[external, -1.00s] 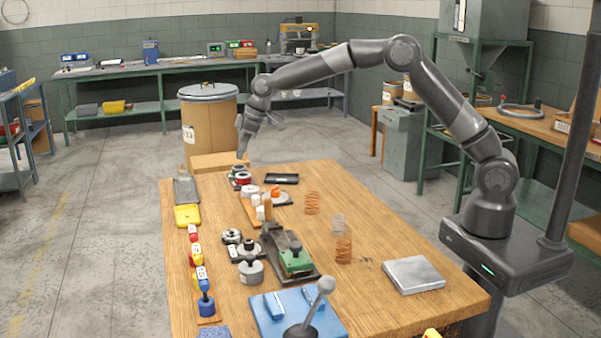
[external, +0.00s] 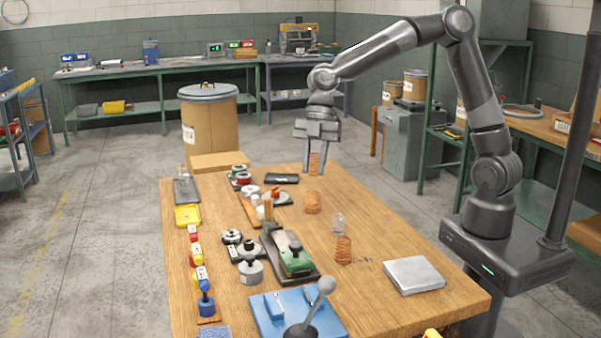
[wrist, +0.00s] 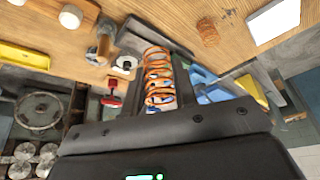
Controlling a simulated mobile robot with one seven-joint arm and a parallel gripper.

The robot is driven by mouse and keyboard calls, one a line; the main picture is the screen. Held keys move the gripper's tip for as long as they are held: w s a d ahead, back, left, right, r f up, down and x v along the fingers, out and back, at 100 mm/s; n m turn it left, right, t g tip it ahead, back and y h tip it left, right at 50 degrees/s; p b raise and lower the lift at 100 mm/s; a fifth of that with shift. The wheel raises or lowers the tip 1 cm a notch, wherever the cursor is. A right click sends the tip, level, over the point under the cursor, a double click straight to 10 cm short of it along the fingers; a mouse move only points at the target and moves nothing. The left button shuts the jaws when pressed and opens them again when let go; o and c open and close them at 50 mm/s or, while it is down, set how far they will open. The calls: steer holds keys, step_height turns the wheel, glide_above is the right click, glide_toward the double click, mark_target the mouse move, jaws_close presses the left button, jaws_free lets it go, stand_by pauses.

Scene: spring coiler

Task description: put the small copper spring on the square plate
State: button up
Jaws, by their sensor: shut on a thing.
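My gripper (external: 320,170) is above the far part of the table, shut on an upright, narrow copper spring (external: 314,163). The wrist view shows the orange coils of this held spring (wrist: 158,78) between the two fingers. Below it on the table stands another copper spring (external: 313,202). Nearer are a pale silvery spring (external: 337,224) and a third copper spring (external: 343,250). The square plate (external: 414,275), flat and silver-grey, lies near the table's right edge with nothing on it. It shows pale in the wrist view (wrist: 274,22). My gripper is well behind and left of it.
A green and black device (external: 294,258) and a blue base with a lever (external: 296,312) stand mid-table and in front. Spools, a yellow tray (external: 188,215) and coloured blocks line the left side. The wood between the springs and the square plate is mostly clear.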

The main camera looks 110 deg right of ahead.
steer(key=s+a+n+g, duration=0.1)
steer(key=s+a+n, duration=0.3)
steer(key=s+a, duration=0.35)
steer(key=n+g+y, duration=0.1)
steer(key=n+g, duration=0.1)
steer(key=n, duration=0.3)
glide_above(419, 275)
steer(key=d, duration=0.2)
steer(key=shift+a+f, duration=0.15)
steer(key=shift+f, duration=2.35)
steer(key=shift+a+f, duration=0.1)
steer(key=shift+f, duration=2.35)
steer(key=shift+w+f, duration=0.1)
steer(key=shift+f, duration=1.95)
steer(key=o, duration=0.5)
steer(key=shift+f, duration=0.15)
steer(key=o, duration=0.4)
steer(key=shift+o, duration=0.2)
